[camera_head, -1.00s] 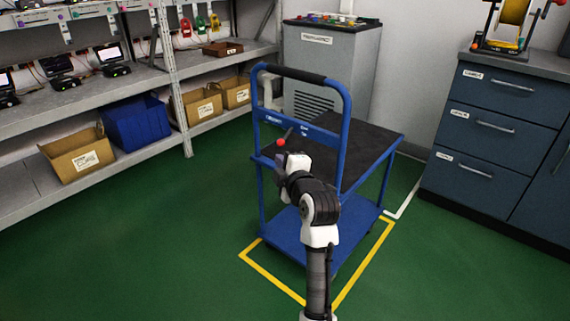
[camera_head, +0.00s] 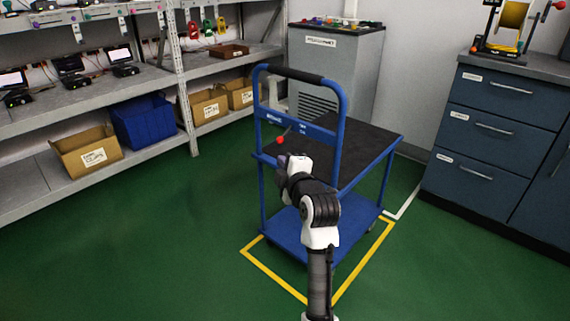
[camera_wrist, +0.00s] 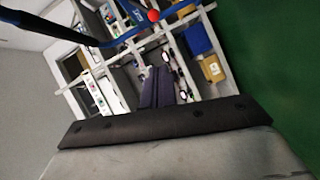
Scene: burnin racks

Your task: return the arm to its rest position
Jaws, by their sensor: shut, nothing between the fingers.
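My arm (camera_head: 319,215) stands folded in front of the blue cart, at the bottom middle of the head view. My gripper (camera_wrist: 158,87) shows in the wrist view as two dark fingers close together, with nothing between them. In the head view the gripper is small and partly hidden by my wrist. It is in front of the cart's handle frame, and I cannot tell how wide the gap is.
The blue cart (camera_head: 341,110), with a black top deck, stands inside a yellow floor outline (camera_head: 262,270). Shelves with a blue bin (camera_head: 143,122) are at left. A grey cabinet (camera_head: 345,75) is behind, and blue drawers (camera_head: 490,135) are at right. Green floor is clear at left.

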